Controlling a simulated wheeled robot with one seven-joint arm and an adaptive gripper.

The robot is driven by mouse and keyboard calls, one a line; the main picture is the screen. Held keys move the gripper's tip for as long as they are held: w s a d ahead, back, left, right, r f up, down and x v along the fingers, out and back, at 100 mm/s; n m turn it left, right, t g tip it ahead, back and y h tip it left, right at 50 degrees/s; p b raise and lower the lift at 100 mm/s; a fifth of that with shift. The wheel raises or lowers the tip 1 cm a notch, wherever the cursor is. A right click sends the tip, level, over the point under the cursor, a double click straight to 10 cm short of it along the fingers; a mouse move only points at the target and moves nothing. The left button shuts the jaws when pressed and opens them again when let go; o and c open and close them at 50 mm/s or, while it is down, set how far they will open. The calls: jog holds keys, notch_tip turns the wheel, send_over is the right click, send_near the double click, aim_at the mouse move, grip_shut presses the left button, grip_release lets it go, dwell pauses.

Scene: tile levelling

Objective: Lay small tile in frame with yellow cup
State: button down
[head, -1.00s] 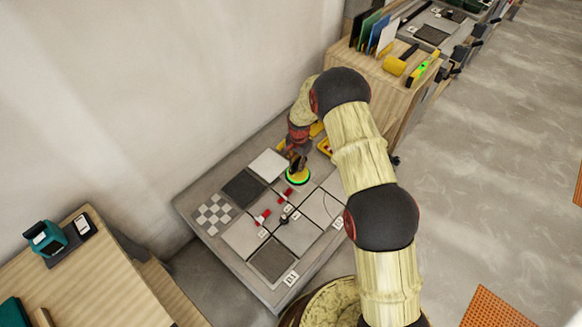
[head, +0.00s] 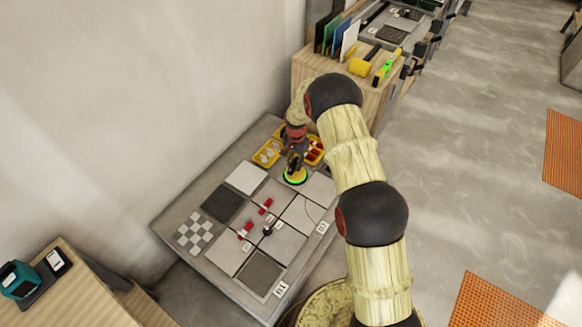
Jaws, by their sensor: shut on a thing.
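My gripper (head: 296,158) is shut on the yellow cup (head: 295,177), a round suction cup with a green ring. The cup is low over the grey workbench (head: 190,262), beside a pale tile (head: 318,188); I cannot tell whether it touches anything. On the left side of the bench lie a white tile (head: 247,177), a dark tile (head: 222,202) and a checkered tile (head: 195,232). A dark textured square (head: 261,272) with a light border, perhaps the frame, is at the front. The underside of the cup is hidden.
Yellow bins (head: 267,153) stand behind the cup. Red clips (head: 245,230) and a small dark piece (head: 267,231) stand among the laid grey tiles. A wooden cabinet (head: 310,83) with a yellow mallet (head: 360,67) is behind. A wall borders the bench on the left.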

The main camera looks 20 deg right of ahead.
jog(key=w+d+b, duration=0.2)
jog(key=w+d, duration=0.1)
jog(key=d, duration=0.8)
jog(key=w+d+b, duration=0.2)
jog(key=d, duration=1)
jog(key=shift+w+d, duration=0.3)
jog(key=shift+w, duration=0.1)
jog(key=shift+r+b, duration=0.1)
jog(key=shift+b, duration=0.2)
jog(key=shift+f+b, duration=1.15)
jog(key=shift+f, duration=1.3)
jog(key=shift+f, duration=0.35)
jog(key=shift+f+b, duration=0.9)
jog(key=shift+f, duration=0.95)
dwell(0.3)
